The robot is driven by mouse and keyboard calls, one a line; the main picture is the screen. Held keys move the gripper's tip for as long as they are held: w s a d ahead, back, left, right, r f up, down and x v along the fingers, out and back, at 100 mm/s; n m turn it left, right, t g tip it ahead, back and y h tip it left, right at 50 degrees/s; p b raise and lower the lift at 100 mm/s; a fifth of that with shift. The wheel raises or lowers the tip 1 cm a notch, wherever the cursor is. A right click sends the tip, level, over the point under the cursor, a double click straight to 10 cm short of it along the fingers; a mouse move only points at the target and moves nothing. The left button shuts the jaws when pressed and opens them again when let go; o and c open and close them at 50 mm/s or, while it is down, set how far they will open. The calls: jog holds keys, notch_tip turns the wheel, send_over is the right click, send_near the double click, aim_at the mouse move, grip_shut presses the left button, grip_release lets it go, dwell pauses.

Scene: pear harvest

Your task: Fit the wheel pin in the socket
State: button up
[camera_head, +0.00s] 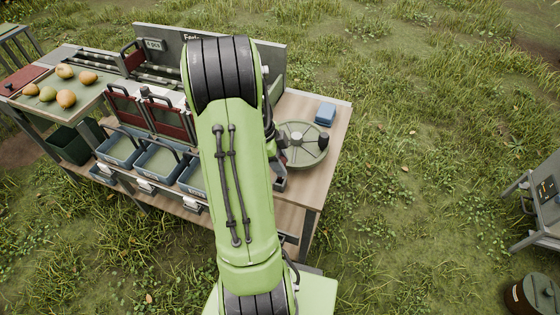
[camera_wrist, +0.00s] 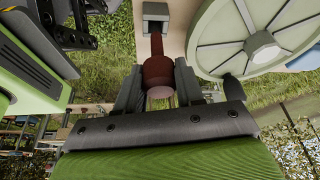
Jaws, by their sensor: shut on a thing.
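In the wrist view, my gripper (camera_wrist: 159,82) is shut on the wheel pin (camera_wrist: 157,70), a dark red pin with a thick body and a thinner shank. The shank points to the top of the picture, toward a grey square socket (camera_wrist: 156,14) with a dark opening. The shank's tip is at or just in front of this block; I cannot tell whether it is inside. The round pale green wheel (camera_wrist: 262,45) with spokes and a light hub is to the right, apart from the pin. In the head view, the wheel (camera_head: 303,145) lies at the bench's right end; my arm hides the pin and most of my gripper.
The wooden bench (camera_head: 335,125) holds a blue block (camera_head: 325,114) behind the wheel. Blue bins (camera_head: 160,160) and dark red flaps (camera_head: 125,106) are left of my arm. Pears lie on a tray (camera_head: 47,112) at far left. Grass is open to the right, before a grey stand (camera_head: 535,190).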

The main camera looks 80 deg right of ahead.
jog(key=shift+f+b, duration=1.05)
jog(key=shift+b, duration=0.1)
jog(key=shift+f+b, duration=0.9)
jog(key=shift+b, duration=0.05)
jog(key=shift+f+b, duration=0.4)
jog(key=shift+b, duration=0.15)
jog(key=shift+f, duration=0.1)
